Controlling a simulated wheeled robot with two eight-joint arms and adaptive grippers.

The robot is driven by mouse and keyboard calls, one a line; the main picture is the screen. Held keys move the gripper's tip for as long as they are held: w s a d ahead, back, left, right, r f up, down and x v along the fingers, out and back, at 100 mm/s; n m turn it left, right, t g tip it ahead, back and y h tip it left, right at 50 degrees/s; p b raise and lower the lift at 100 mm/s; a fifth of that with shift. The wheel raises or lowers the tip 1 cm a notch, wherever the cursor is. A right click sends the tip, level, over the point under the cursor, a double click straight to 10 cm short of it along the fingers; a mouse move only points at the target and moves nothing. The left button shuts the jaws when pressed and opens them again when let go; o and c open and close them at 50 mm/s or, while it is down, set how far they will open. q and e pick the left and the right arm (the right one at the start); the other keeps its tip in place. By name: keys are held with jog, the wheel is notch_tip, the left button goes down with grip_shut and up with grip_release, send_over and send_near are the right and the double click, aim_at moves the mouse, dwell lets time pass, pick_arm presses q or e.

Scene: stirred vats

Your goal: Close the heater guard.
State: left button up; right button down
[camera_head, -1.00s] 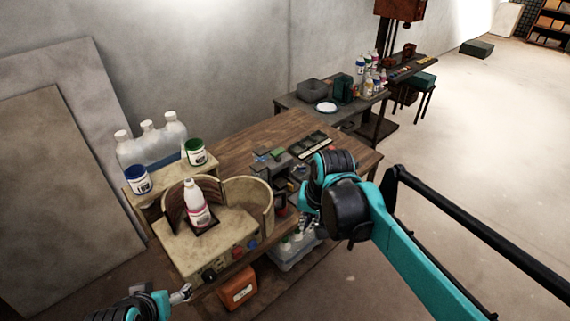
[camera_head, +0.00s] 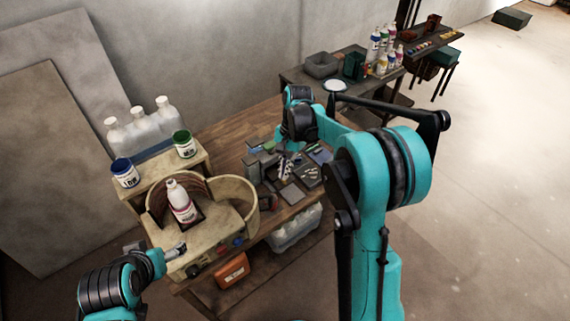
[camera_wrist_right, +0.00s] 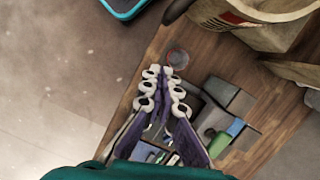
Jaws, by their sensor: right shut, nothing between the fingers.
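The heater guard is a curved beige wall (camera_head: 250,198) on the beige heater unit (camera_head: 205,240). Its right part stands swung out, leaving the front of the bottle uncovered. A white bottle with a pink label (camera_head: 180,202) stands inside, before a dark curved back. A beige curved wall that looks like the guard (camera_wrist_right: 268,38) shows at the upper right of the wrist view. My right gripper (camera_head: 287,165) is shut and empty over the table, right of the guard and apart from it; its fingertips (camera_wrist_right: 165,75) meet. My left gripper (camera_head: 178,250) is at the unit's front left; its jaws are too small to judge.
Grey blocks and trays (camera_head: 290,192) lie on the wooden table (camera_head: 228,133) under my right gripper. Two paint tins, blue-rimmed (camera_head: 125,174) and green-rimmed (camera_head: 184,145), and clear jugs (camera_head: 140,130) stand behind the heater. An orange box (camera_head: 231,271) is below.

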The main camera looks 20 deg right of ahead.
jog(key=s+a+f+b, duration=0.1)
jog(key=s+a+f, duration=0.2)
jog(key=a+f, duration=0.1)
jog(key=shift+f, duration=0.2)
jog(key=shift+s, duration=0.1)
